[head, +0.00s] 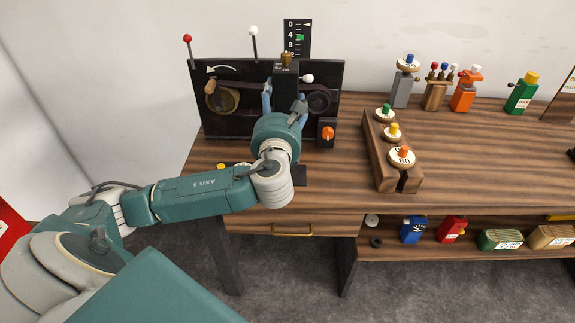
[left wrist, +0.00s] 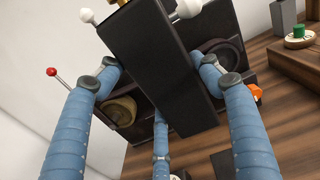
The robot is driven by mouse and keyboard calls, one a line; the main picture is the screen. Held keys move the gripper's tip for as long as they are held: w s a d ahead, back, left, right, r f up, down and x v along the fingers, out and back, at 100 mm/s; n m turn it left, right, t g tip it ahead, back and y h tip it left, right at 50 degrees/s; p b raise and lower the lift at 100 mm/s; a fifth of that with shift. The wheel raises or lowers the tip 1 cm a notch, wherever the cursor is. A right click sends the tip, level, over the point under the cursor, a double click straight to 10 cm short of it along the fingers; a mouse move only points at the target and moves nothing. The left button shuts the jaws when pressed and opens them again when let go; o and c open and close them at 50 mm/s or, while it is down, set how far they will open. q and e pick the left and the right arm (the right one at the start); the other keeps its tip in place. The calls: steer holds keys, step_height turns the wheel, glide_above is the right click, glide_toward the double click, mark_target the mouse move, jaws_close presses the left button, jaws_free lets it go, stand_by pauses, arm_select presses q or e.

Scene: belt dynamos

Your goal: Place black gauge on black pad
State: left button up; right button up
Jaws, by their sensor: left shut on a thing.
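The black gauge (head: 286,84) is a tall dark block with a brass-coloured top and a white knob beside it. My left gripper (head: 284,101) has its blue fingers around it, in front of the black dynamo panel. In the left wrist view the gauge (left wrist: 160,62) fills the space between the fingers, tilted in the picture. A dark flat patch (head: 299,175) on the table beside my wrist looks like the black pad, mostly hidden by my arm; a dark patch also shows at the bottom of the left wrist view (left wrist: 222,166). My right gripper is not in view.
The panel (head: 225,118) with belt wheels, levers and an orange knob (head: 327,133) stands close behind. A wooden stepped rack (head: 384,165) with numbered weights is to the right. Several coloured blocks stand at the back right, others on a lower shelf. The table's right front is clear.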

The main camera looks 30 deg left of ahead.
arm_select(q)
step_height(320, 180, down, 18)
steer(key=shift+s+f+p, duration=0.1)
steer(key=shift+p, duration=0.4)
steer(key=o, duration=1.8)
steer(key=shift+s+d, duration=0.1)
steer(key=b+v, duration=0.2)
steer(key=v, duration=1)
steer(key=shift+f+b, duration=0.1)
steer(key=shift+b, duration=0.25)
